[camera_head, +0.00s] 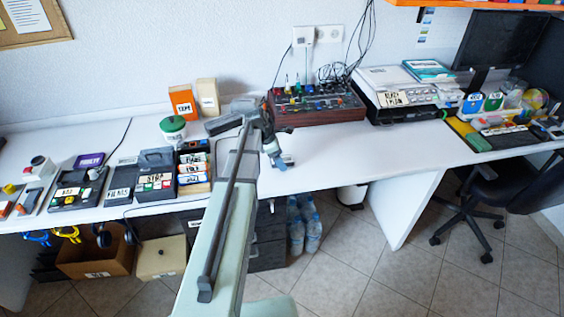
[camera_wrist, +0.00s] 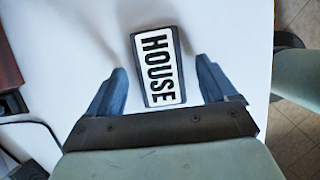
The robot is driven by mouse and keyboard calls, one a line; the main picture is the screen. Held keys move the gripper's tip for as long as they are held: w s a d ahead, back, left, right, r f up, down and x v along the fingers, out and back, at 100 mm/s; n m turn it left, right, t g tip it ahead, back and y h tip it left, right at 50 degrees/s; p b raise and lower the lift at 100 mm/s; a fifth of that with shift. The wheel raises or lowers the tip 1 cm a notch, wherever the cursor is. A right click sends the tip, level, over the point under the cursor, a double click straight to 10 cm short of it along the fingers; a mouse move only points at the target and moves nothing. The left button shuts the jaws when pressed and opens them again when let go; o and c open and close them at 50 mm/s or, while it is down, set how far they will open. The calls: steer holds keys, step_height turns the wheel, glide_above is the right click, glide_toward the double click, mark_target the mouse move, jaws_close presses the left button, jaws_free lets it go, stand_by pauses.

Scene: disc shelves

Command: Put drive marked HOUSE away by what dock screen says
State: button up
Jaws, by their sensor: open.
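The drive marked HOUSE (camera_wrist: 158,66) is a dark slab with a white label and black letters, lying on the white desk (camera_wrist: 225,30) in the wrist view. My gripper (camera_wrist: 162,70) is open, with one blue-grey finger on each side of the drive and gaps between. In the head view my gripper (camera_head: 281,163) is low over the desk's front middle, and I cannot make out the drive there. I cannot tell which is the dock, and no screen text is readable.
A rack of labelled coloured items (camera_head: 194,168) stands left of my arm. Behind are a green-lidded tub (camera_head: 173,127) and an orange box (camera_head: 183,101). A brown panel with knobs (camera_head: 315,104) and a printer (camera_head: 395,88) stand farther right.

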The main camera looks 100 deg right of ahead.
steer(key=shift+c, duration=0.2)
steer(key=c, duration=1.3)
steer(key=shift+r, duration=5.05)
